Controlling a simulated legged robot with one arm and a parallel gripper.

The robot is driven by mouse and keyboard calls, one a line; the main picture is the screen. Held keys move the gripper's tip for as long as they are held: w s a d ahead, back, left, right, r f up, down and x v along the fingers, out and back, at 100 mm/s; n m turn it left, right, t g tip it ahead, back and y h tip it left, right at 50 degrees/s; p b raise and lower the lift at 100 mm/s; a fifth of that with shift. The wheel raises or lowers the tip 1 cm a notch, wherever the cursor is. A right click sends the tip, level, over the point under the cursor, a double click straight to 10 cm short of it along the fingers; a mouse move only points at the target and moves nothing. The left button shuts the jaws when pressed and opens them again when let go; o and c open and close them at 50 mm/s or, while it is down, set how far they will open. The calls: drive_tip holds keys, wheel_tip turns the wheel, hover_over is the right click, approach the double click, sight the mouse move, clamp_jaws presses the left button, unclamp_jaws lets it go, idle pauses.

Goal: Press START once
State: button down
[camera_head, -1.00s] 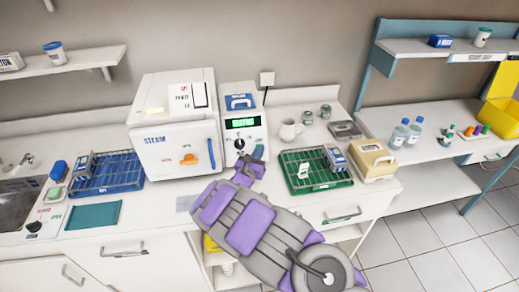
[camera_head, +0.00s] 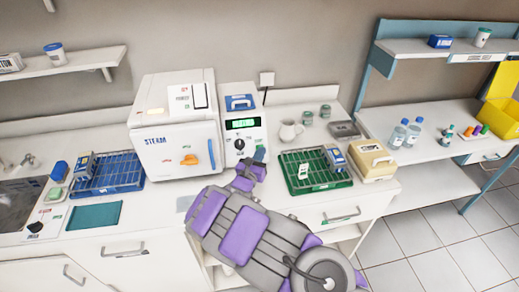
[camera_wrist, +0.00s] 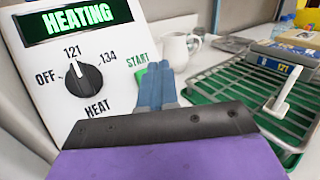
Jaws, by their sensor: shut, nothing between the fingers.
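The control panel (camera_head: 243,130) stands to the right of the white steam sterilizer (camera_head: 172,125). In the wrist view its display (camera_wrist: 80,17) reads HEATING in green, and the black knob (camera_wrist: 84,79) below sits among OFF, 121 and 134, with its marker towards 121. The START label (camera_wrist: 138,60) is at the panel's right, with a green button (camera_wrist: 141,74) under it, mostly hidden by my fingers. My gripper (camera_wrist: 157,67) is shut and empty, its blue-grey fingertips over the button area. Whether they touch the button cannot be told. In the head view my gripper (camera_head: 260,153) is at the panel's lower right.
A green wire tray (camera_head: 316,184) with a blue-and-white box lies right of my gripper. A white jug (camera_head: 289,131) stands behind it. A blue wire rack (camera_head: 108,178) and a teal cloth (camera_head: 94,216) lie left of the sterilizer. A beige box (camera_head: 372,160) is farther right.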

drive_tip(key=s+r+p, duration=0.1)
drive_tip(key=s, duration=0.1)
drive_tip(key=s+d+r, duration=0.1)
drive_tip(key=shift+s+r+p, duration=0.2)
drive_tip(key=shift+s+p, duration=0.2)
idle(0.6)
